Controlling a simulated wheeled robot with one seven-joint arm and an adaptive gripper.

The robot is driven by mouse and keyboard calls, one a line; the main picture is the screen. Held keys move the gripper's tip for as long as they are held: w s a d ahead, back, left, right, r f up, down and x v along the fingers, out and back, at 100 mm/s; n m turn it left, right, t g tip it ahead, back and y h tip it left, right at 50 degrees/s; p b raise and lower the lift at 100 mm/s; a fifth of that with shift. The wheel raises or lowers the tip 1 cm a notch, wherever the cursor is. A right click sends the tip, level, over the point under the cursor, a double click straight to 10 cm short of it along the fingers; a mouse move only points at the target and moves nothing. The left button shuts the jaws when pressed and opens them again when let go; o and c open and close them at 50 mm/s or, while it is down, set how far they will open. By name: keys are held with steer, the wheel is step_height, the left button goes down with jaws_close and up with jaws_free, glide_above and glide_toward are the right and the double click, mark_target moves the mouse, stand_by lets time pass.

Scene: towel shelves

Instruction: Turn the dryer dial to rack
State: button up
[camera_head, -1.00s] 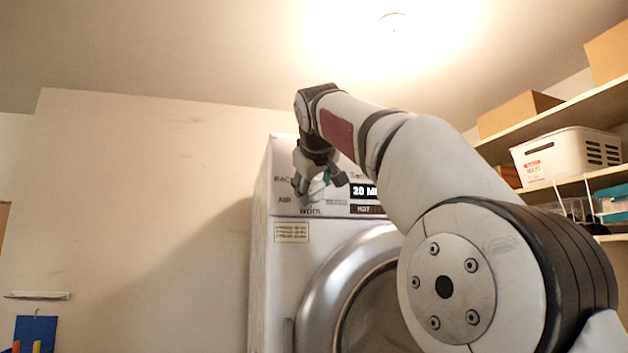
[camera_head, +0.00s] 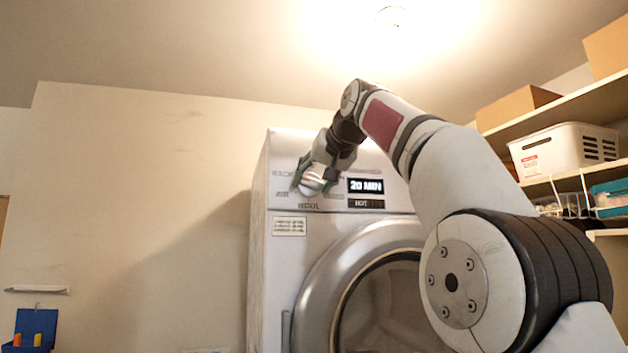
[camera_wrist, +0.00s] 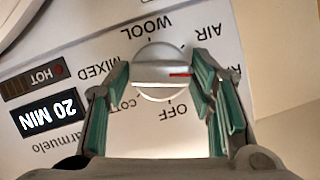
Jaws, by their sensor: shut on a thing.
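The dryer (camera_head: 262,290) stands ahead with a control panel on top. Its round pale dial (camera_head: 312,178) is at the panel's left, among printed labels. In the wrist view the dial (camera_wrist: 152,68) has a raised bar with a red mark, which points right, toward a partly covered label beside AIR. WOOL, MIXED and OFF also read there, upside down. My gripper (camera_head: 313,184) is at the dial, shut on it. In the wrist view its green-padded fingers (camera_wrist: 160,95) stand on either side of the dial, and partly cover labels.
The display (camera_head: 366,186) reads 20 MIN, with HOT below. The dryer's round door (camera_head: 318,290) is beneath the panel. Shelves at the right hold a white basket (camera_head: 562,150) and cardboard boxes (camera_head: 517,107).

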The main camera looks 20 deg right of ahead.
steer(key=shift+w+d+f+m+y, duration=0.1)
steer(key=shift+m+y, duration=0.4)
steer(key=shift+m, duration=0.3)
steer(key=o, duration=1.1)
steer(key=shift+w, duration=0.1)
steer(key=v, duration=1.2)
steer(key=shift+f, duration=0.2)
